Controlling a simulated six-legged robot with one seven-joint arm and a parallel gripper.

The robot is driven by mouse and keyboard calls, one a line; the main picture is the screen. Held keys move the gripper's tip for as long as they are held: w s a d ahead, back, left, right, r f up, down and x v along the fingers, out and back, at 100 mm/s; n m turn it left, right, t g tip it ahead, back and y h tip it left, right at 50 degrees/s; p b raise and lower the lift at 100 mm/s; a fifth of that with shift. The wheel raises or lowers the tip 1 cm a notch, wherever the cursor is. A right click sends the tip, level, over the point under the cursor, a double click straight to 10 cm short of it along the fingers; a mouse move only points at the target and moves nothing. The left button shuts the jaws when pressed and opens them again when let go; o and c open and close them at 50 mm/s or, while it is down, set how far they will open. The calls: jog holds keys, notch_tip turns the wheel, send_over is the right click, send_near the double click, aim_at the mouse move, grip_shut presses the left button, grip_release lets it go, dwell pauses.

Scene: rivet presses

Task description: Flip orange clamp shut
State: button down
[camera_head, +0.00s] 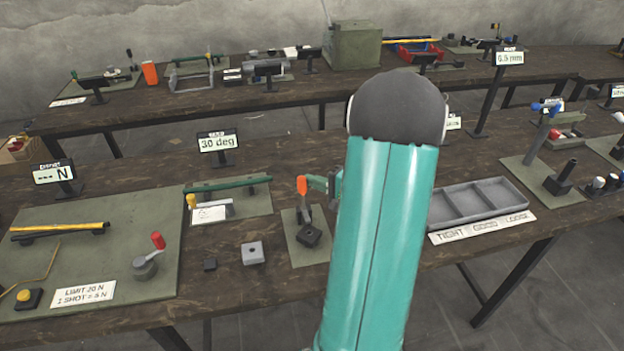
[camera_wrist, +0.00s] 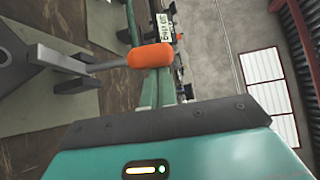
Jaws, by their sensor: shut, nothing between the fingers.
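The clamp's orange handle (camera_head: 302,185) stands up above its dark base (camera_head: 308,236) on a small green mat (camera_head: 294,245). My gripper (camera_head: 315,183) is shut and empty, with its teal tip just right of the handle. In the wrist view the orange grip (camera_wrist: 151,55) lies on a grey lever running left to the clamp body (camera_wrist: 45,62). My teal fingers (camera_wrist: 155,88) show close beside or behind the grip there; I cannot tell whether they touch it. My arm hides what lies right of the clamp in the head view.
A "30 deg" sign (camera_head: 217,142) stands behind. A grey divided tray (camera_head: 437,220) lies to the right beyond my arm. Bare tabletop shows around the mat.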

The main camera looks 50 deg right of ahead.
jog(key=shift+s+a+r+n+t, duration=0.1)
jog(key=shift+s+a+n+t, duration=0.3)
jog(key=shift+s+a, duration=0.25)
jog(key=shift+s, duration=0.15)
jog(key=shift+d+r, duration=0.1)
jog(key=shift+r, duration=0.05)
